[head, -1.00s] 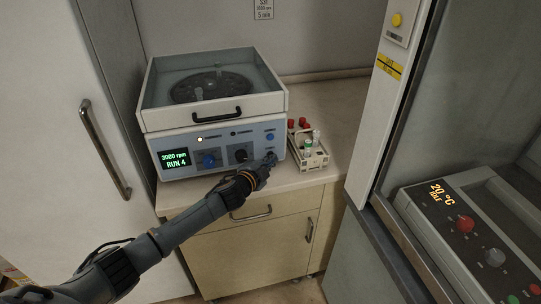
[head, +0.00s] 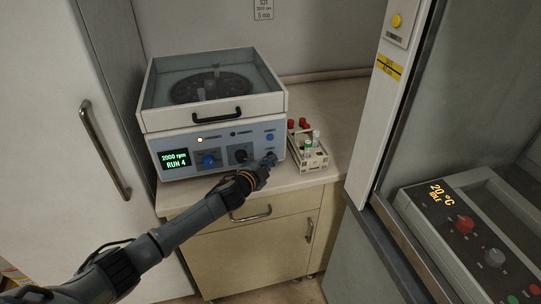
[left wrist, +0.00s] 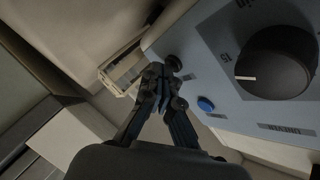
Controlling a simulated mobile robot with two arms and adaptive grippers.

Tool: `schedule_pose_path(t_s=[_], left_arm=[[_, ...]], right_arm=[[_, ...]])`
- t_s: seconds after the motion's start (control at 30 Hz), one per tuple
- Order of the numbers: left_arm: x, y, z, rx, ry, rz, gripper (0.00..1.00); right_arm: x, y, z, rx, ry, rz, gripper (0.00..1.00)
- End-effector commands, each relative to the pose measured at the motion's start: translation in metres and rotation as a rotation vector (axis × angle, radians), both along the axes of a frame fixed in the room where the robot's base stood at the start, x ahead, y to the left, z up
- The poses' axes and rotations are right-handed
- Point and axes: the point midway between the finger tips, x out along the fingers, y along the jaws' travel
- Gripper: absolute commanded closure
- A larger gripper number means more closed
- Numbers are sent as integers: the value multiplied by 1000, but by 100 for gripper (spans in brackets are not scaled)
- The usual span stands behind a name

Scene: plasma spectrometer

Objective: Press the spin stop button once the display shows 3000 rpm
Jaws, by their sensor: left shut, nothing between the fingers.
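The centrifuge (head: 162,121) stands on the bench with its lid down. Its green display (head: 174,159) reads what looks like 2000 rpm, RUN 4. On the front panel are a blue knob (head: 211,160), a black knob (head: 241,154) and a blue button (head: 270,137). My left gripper (head: 270,160) is shut and empty at the panel's lower right corner. In the left wrist view its fingertips (left wrist: 167,80) are close to a small dark round button (left wrist: 173,62); I cannot tell if they touch it. The blue button (left wrist: 206,104) shows beside them. The button labels are unreadable. My right gripper is not in view.
A rack (head: 314,162) with tubes stands right of the centrifuge, close to my gripper. Red-capped items (head: 304,123) are behind it. A second device (head: 465,215) reading 20 °C IDLE is at the right. A tall white door (head: 70,170) is at the left.

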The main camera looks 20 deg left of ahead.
Motion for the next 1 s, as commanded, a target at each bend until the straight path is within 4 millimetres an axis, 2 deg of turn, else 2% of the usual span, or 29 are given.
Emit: schedule_pose_path(t_s=[0.2,0.57,1.0], left_arm=[[-9,-6,0,-1,1,0,100],[-12,-8,0,-1,1,-1,100],[-46,-32,0,-2,2,-1,100]], right_arm=[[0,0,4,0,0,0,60],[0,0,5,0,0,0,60],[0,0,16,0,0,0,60]])
